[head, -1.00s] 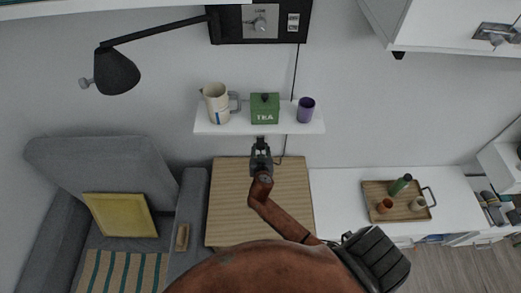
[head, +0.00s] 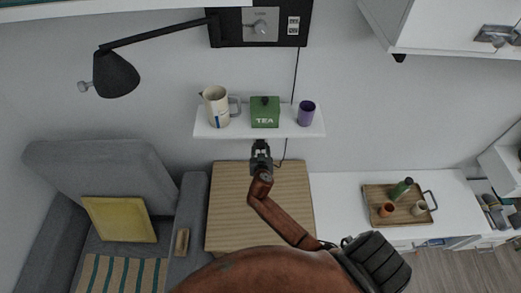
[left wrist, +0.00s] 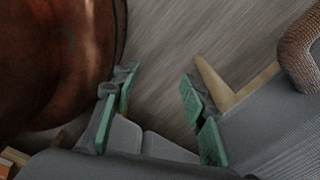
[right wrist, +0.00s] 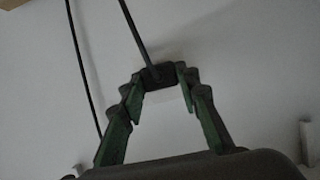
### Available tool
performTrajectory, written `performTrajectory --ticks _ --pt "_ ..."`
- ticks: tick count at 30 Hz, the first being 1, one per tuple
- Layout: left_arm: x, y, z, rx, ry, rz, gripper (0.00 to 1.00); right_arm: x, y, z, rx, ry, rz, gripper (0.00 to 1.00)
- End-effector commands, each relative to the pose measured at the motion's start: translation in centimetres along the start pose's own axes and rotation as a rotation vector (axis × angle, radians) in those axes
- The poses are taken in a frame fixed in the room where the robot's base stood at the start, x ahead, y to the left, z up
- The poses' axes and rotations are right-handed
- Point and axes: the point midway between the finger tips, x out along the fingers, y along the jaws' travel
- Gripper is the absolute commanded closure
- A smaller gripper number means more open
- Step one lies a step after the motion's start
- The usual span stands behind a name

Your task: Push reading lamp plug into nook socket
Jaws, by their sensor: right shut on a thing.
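My right gripper (head: 261,152) is just below the front of the wall shelf in the head view, above the wooden desk surface. In the right wrist view my right gripper (right wrist: 160,82) is shut on a small dark plug (right wrist: 158,75), held between its green-padded fingertips. A dark cord (right wrist: 136,35) runs up from the plug. A pale patch shows just beyond the plug against the wall; I cannot tell whether it is the socket or whether the plug touches it. My left gripper (left wrist: 160,82) is open and empty in the left wrist view. The reading lamp (head: 116,73) hangs at upper left.
The shelf (head: 215,129) above the gripper carries a pitcher (head: 217,107), a green tea tin (head: 265,113) and a purple cup (head: 306,112). A black panel (head: 228,32) is above. A tray (head: 376,190) stands right; a grey armchair (head: 95,165) stands left.

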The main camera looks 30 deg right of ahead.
Motion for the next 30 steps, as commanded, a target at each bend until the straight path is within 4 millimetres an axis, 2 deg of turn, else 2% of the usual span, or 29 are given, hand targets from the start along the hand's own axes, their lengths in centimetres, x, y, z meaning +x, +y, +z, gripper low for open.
performTrajectory --ticks 5,6,14,23,26,30 --pt "0.2 0.0 0.1 0.000 -0.001 0.000 0.60 0.4 0.0 -0.2 0.001 0.001 0.000 0.99" --pt "0.1 0.0 0.1 0.000 -0.001 0.000 0.60 0.4 0.0 -0.2 0.001 0.000 0.000 0.68" --pt "0.1 0.0 0.1 0.000 -0.001 0.000 0.60 0.3 0.0 -0.2 0.001 0.001 0.000 0.50" --pt "0.1 -0.3 0.2 0.000 -0.002 -0.003 0.60 0.2 0.0 -0.1 0.001 0.000 0.000 0.50" --pt "0.1 -0.2 0.2 0.000 -0.002 -0.002 0.60 -0.6 -0.1 -0.1 0.001 0.000 -0.001 0.50" --pt "0.1 -0.1 0.1 0.000 -0.001 -0.001 0.60 -3.0 0.0 -0.1 0.004 -0.001 -0.001 0.50"
